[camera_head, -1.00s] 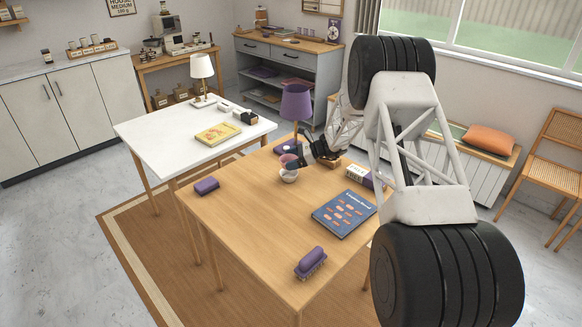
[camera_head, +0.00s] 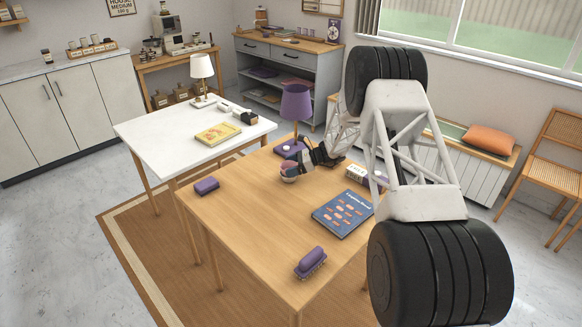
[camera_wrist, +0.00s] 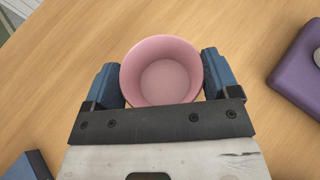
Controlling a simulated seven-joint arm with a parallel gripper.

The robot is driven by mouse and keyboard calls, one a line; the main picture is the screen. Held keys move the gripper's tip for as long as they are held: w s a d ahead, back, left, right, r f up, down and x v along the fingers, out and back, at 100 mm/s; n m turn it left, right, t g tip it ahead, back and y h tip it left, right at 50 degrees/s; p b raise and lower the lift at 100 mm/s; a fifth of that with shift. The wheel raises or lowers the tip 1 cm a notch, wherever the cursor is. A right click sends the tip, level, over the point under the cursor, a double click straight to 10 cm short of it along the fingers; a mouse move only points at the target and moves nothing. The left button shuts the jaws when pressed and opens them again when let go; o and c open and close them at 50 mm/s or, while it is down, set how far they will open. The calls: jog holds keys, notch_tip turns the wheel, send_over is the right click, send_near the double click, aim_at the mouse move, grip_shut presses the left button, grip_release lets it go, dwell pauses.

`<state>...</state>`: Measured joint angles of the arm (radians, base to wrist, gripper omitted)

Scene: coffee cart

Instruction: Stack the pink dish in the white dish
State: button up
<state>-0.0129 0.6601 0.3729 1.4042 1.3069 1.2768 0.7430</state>
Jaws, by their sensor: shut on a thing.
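My gripper (camera_wrist: 160,78) is shut on the pink dish (camera_wrist: 162,75), with one blue finger against each side of it. The pink dish is upright and looks empty inside. In the head view my gripper (camera_head: 290,167) is low over the wooden table, with the pink dish (camera_head: 287,167) at its tip. In the wrist view the white dish is hidden. I cannot tell whether the pink dish rests inside it.
A purple lamp (camera_head: 296,105) stands just behind my gripper; its base (camera_wrist: 300,72) is at the right in the wrist view. A blue book (camera_head: 343,213), a small box (camera_head: 358,172) and two purple brushes (camera_head: 207,186) lie on the wooden table (camera_head: 245,220). The front left is clear.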

jog(key=shift+f, duration=0.6)
jog(key=o, duration=0.8)
jog(key=shift+r, duration=0.1)
jog(key=shift+r, duration=0.4)
jog(key=shift+d+r, duration=0.2)
jog(key=shift+d, duration=0.05)
jog(key=v, duration=1.1)
jog(key=shift+d, duration=0.25)
jog(key=shift+r, duration=0.15)
